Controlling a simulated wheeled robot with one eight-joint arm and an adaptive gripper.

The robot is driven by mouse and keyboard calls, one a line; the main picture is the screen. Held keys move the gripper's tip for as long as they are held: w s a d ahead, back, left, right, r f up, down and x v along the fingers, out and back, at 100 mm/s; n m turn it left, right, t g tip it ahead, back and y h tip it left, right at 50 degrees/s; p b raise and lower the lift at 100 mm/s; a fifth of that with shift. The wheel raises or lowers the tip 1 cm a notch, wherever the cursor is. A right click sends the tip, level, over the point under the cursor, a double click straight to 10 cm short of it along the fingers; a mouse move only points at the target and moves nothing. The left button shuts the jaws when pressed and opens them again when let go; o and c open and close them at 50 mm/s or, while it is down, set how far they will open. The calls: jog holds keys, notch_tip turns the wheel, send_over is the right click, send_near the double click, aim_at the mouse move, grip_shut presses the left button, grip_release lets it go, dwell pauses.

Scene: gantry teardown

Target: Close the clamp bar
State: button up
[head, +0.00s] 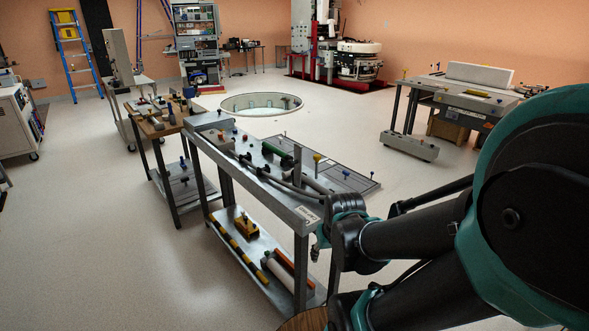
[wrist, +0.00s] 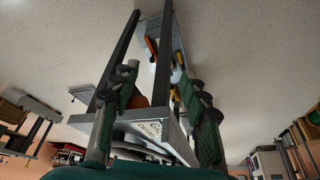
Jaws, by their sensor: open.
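I cannot single out the clamp bar for sure in either view. A long grey bar (head: 272,180) lies along the top of the near steel cart (head: 306,212), among dark green cylinders, an upright grey post (head: 297,166) and a yellow-topped pin (head: 317,158). In the wrist view my gripper (wrist: 163,82) is open, with one green-padded finger on each side of the picture and nothing held between them. The cart's end with its white label (wrist: 149,129) shows between the fingers, apparently beyond them. In the head view my arm reaches the cart's right end, where my wrist hides part of the scene.
The cart's lower shelf holds a yellow block (head: 246,228) and coloured rods. A wooden-topped cart (head: 160,127) stands behind left. A flat dark panel (head: 345,178) lies beyond the cart. A round floor opening (head: 261,104) is farther back. The floor at left is clear.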

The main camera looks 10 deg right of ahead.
jog(key=shift+w+a+r+n, duration=0.1)
jog(key=shift+w+r+n, duration=0.1)
jog(key=shift+w+n, duration=0.1)
jog(key=shift+c, duration=1.1)
jog(key=w+r+n, duration=0.1)
jog(key=w+n, duration=0.1)
jog(key=w+a+r+n+h, duration=0.1)
jog(key=w+r+n, duration=0.1)
jog(key=w, duration=0.1)
jog(key=w+a+r+n, duration=0.1)
jog(key=w+r+n, duration=0.1)
jog(key=n, duration=0.1)
jog(key=shift+w+r+g+h, duration=0.15)
jog(key=shift+r+g+h, duration=0.05)
jog(key=shift+g+h, duration=0.2)
grip_shut()
jog(key=w+a+r+n+t+h, duration=0.1)
jog(key=w+a+r+n+h, duration=0.4)
jog(key=w+a+r+n, duration=1.05)
jog(key=w+d+f+n, duration=0.1)
jog(key=w+d+f, duration=0.3)
jog(key=d, duration=0.5)
jog(key=shift+w+f, duration=0.25)
jog(key=shift+f, duration=0.6)
jog(key=shift+n, duration=0.25)
